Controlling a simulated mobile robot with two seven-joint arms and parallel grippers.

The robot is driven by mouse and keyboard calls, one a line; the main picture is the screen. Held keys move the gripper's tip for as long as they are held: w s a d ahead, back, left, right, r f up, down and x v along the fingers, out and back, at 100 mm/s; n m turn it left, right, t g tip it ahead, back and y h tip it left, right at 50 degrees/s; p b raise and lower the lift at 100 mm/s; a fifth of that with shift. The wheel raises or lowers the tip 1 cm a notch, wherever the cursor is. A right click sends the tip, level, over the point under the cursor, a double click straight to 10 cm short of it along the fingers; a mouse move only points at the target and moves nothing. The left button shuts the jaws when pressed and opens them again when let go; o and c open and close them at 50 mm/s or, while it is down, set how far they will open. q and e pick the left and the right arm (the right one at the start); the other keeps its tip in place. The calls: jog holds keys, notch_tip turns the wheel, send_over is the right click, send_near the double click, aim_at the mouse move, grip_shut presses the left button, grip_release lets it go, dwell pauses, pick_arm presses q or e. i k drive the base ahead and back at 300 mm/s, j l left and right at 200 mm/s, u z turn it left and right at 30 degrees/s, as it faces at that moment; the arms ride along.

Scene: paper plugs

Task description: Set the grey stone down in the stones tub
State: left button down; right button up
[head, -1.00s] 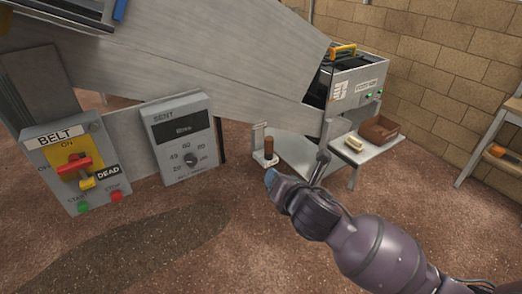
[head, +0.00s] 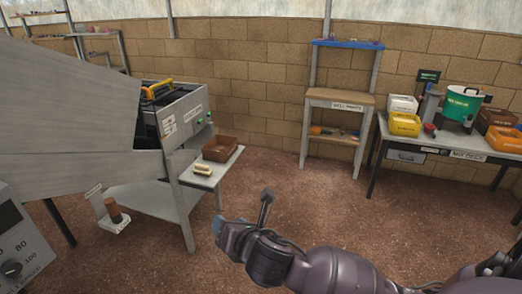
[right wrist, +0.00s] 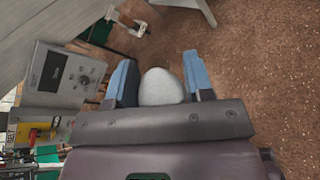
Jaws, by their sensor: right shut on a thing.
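A pale grey stone (right wrist: 160,88) sits between the blue fingers of my right gripper (right wrist: 160,70) in the right wrist view, and the gripper is shut on it. In the head view my right gripper (head: 219,227) is at the lower middle, above the floor; the stone is hidden there. No tub is readable as the stones tub. A brown open tub (head: 219,149) stands on a small side shelf, and yellow (head: 404,124) and orange (head: 503,139) tubs stand on the bench at the right. My left gripper is out of view.
The grey machine (head: 80,100) fills the left, with a pale block (head: 203,170) on its side shelf. A wooden stand (head: 340,98) is at the back wall. The bench (head: 430,148) also holds a green pot (head: 463,104). The floor between is clear.

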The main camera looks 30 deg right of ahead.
aim_at(218, 150)
jog(key=z, duration=1.15)
jog(key=i+j, duration=0.1)
jog(key=j, duration=0.25)
jog(key=i+j, duration=0.1)
jog(key=j, duration=0.3)
jog(key=i+j, duration=0.15)
jog(key=j, duration=0.2)
jog(key=i+j+z, duration=0.1)
jog(key=j, duration=0.3)
jog(key=i+j, duration=0.1)
jog(key=j, duration=0.25)
